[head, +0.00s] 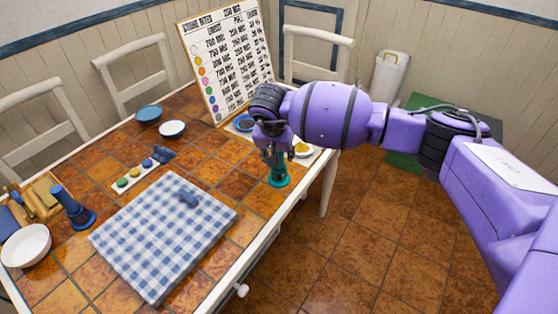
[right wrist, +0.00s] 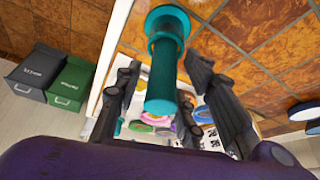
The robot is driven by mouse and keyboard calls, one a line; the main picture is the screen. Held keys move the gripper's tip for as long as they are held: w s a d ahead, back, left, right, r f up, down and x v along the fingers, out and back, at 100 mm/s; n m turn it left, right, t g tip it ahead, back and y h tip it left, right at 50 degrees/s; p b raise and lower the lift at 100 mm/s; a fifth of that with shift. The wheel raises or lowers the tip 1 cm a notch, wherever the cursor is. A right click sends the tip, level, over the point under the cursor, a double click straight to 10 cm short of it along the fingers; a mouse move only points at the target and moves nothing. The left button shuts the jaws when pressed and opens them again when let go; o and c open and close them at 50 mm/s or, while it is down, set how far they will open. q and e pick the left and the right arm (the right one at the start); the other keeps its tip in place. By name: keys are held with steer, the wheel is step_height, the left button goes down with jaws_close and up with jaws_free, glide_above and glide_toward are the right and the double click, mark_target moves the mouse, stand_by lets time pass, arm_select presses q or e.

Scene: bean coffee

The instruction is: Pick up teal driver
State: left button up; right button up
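The teal driver (head: 279,180) stands on the tiled table near its right edge, with its round base down. In the right wrist view the teal driver (right wrist: 160,92) shows its handle pointing toward the camera. My right gripper (head: 275,150) is over the driver in the head view and hides its upper part. Gaps show between the handle and both fingers. My left gripper is in neither view.
A blue driver-like tool (head: 72,208) stands at the left beside a white bowl (head: 26,245). A price board (head: 225,60) stands behind. A blue dish (head: 243,123) is near my arm.

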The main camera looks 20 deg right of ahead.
jaws_close()
steer(key=shift+r, duration=0.1)
step_height(320, 180, up, 10)
steer(key=shift+f, duration=0.1)
stand_by(0.4)
steer(key=shift+c, duration=2.2)
jaws_free()
jaws_close()
